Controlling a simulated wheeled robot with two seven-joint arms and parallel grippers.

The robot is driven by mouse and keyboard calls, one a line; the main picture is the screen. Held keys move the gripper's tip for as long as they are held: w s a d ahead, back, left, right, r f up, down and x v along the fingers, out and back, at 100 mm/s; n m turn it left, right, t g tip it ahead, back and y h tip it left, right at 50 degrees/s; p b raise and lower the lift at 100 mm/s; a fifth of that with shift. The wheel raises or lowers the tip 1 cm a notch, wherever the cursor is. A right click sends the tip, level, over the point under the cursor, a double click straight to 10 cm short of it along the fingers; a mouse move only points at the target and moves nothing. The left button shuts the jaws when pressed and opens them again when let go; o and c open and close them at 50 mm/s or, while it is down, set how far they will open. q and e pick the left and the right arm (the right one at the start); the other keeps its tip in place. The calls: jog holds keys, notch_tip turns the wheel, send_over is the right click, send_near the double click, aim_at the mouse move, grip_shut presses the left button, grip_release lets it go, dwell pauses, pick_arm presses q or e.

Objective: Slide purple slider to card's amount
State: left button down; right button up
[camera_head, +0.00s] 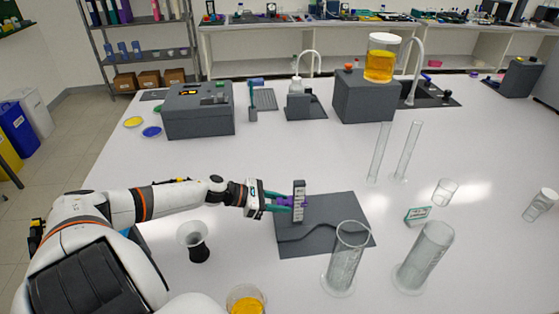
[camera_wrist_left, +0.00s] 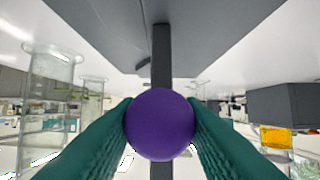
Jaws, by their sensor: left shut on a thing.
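The purple slider (camera_wrist_left: 160,122) is a round knob, close up in the left wrist view, in front of a dark vertical post (camera_wrist_left: 161,55). My left gripper (camera_wrist_left: 160,125) has its teal fingers on both sides of the slider, shut on it. In the head view my left gripper (camera_head: 283,203) reaches in from the left to the slider, which is mostly hidden, beside an upright marked scale (camera_head: 299,188) on a dark grey base plate (camera_head: 345,212). A small card (camera_head: 418,215) with a green edge stands right of the plate; its writing is too small to read. My right gripper is not in view.
Two glass cylinders (camera_head: 346,262) (camera_head: 424,258) stand in front of and right of the plate. A black-and-white funnel-like cup (camera_head: 194,240) stands below my left arm, with a beaker of amber liquid (camera_head: 246,301) nearby. Thin tubes (camera_head: 379,152) stand behind the card.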

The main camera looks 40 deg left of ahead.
pick_arm(q)
notch_tip(320, 180, down, 5)
jog(key=b, duration=0.4)
jog(key=shift+r, duration=0.1)
jog(key=c, duration=1)
grip_release()
jog(key=shift+s+a+r, duration=0.1)
jog(key=shift+s+a, duration=0.2)
jog(key=shift+s, duration=0.05)
jog(key=v, duration=1.1)
jog(key=shift+r+p, duration=0.15)
jog(key=shift+p, duration=0.15)
